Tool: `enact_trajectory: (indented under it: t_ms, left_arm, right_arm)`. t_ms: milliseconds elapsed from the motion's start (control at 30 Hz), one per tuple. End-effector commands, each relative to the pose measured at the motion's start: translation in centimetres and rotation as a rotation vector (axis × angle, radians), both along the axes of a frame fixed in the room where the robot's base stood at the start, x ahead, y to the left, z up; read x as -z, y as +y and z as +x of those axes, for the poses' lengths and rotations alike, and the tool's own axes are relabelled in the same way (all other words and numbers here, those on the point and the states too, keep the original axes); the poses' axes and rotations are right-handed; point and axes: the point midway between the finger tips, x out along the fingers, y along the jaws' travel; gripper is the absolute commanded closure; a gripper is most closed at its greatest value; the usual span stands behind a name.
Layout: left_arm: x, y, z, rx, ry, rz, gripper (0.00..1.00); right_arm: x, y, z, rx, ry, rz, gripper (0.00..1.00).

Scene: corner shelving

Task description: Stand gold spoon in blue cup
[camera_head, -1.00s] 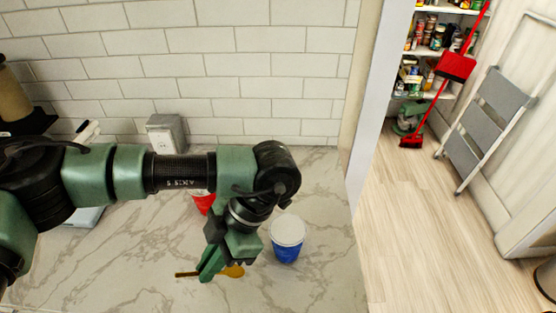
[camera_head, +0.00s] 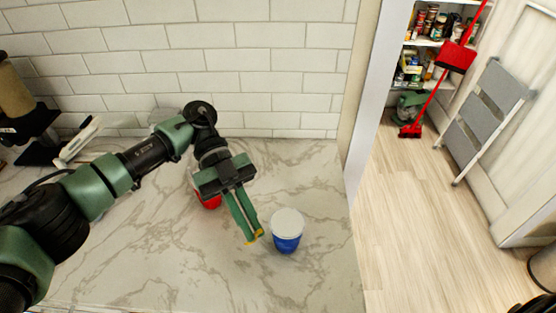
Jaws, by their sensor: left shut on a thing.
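The blue cup (camera_head: 287,243), white at the top and blue below, stands upright on the marble counter. My left gripper (camera_head: 250,236) points down just left of the cup, apart from it in the picture. It is shut on the gold spoon (camera_head: 260,233), of which only a small yellow-gold part shows at the fingertips. The rest of the spoon is hidden by the fingers, so its tilt cannot be told. My right gripper cannot be made out.
A red cup (camera_head: 211,202) stands behind my left gripper, partly hidden. A white-handled item (camera_head: 80,140) and a dark appliance (camera_head: 28,118) are at the left. The counter's right edge is close beyond the blue cup. The front counter is clear.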

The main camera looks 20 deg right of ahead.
Motion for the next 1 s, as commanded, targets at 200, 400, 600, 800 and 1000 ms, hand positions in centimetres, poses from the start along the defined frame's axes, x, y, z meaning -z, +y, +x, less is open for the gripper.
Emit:
enact_trajectory:
  t_ms: [200, 400, 600, 800, 1000]
  left_arm:
    - [-2.8, -2.4, 1.6, -0.505, 0.159, -0.096, 1.00]
    - [-5.5, -5.4, 4.3, -0.837, 0.274, -0.236, 1.00]
    - [-6.8, -7.1, 6.7, -0.959, 0.323, -0.330, 1.00]
    - [-6.0, -7.2, 6.9, -0.963, 0.324, -0.335, 1.00]
    - [-4.6, -7.2, 6.8, -0.962, 0.324, -0.334, 1.00]
  right_arm:
    - [-1.8, -0.5, 0.0, 0.001, 0.000, -0.006, 0.64]
    - [-3.4, -0.5, 0.1, 0.001, -0.001, -0.006, 0.64]
    - [-4.1, -0.5, 0.1, 0.001, -0.001, -0.006, 0.64]
    - [-3.4, -0.5, 0.1, 0.001, -0.001, -0.006, 0.64]
    - [-2.0, -0.5, 0.1, 0.001, -0.001, -0.006, 0.64]
